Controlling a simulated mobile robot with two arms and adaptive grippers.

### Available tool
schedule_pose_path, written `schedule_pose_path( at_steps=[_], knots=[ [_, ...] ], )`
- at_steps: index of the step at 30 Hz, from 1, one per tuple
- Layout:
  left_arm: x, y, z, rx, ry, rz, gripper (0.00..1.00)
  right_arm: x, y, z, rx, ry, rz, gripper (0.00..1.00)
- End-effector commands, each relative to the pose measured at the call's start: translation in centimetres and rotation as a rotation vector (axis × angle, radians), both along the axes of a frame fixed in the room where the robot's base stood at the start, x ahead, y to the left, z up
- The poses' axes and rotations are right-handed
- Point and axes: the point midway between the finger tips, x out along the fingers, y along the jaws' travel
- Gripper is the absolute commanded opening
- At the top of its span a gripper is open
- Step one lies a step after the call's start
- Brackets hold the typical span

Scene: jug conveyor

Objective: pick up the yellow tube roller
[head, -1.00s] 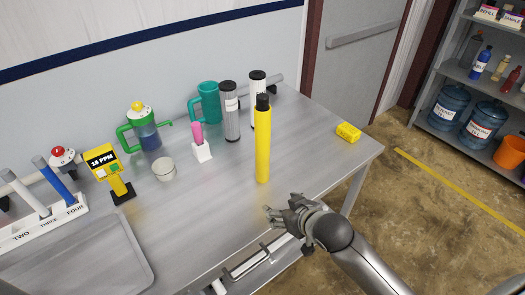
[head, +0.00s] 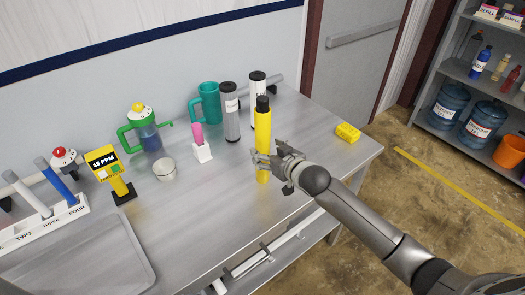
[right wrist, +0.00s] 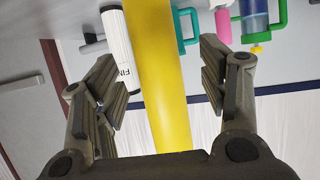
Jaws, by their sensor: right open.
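The yellow tube roller (head: 263,135) stands upright on the metal table, a tall yellow cylinder with a black top. My right gripper (head: 268,165) is at its lower half, coming from the right. In the right wrist view the yellow tube roller (right wrist: 158,75) runs between the two open fingers of my right gripper (right wrist: 165,80), with a gap on each side. The fingers do not look closed on it. My left gripper is not in view.
A grey tube (head: 230,115) and a white tube (head: 257,84) stand behind the roller. A pink-topped item in a white holder (head: 202,152) is to its left. A yellow block (head: 347,132) lies to the right. The table front (head: 215,215) is clear.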

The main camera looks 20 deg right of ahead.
Motion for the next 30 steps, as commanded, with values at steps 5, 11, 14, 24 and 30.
schedule_pose_path(
  at_steps=[5,11,14,24,30],
  knots=[
    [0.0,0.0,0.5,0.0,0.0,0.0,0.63,0.7,0.0,-0.2,0.0,0.0,-0.001,0.67],
    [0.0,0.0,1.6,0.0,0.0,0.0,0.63,2.4,0.2,-1.3,0.0,0.002,-0.001,0.67],
    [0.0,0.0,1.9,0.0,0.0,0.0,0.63,3.4,0.3,-1.8,0.001,0.0,-0.001,0.67],
    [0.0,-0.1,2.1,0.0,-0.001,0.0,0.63,4.6,0.6,-2.6,0.0,0.0,0.0,0.67],
    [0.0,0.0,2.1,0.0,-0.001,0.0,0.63,4.6,0.6,-2.6,0.0,0.0,0.0,0.62]
  ],
)
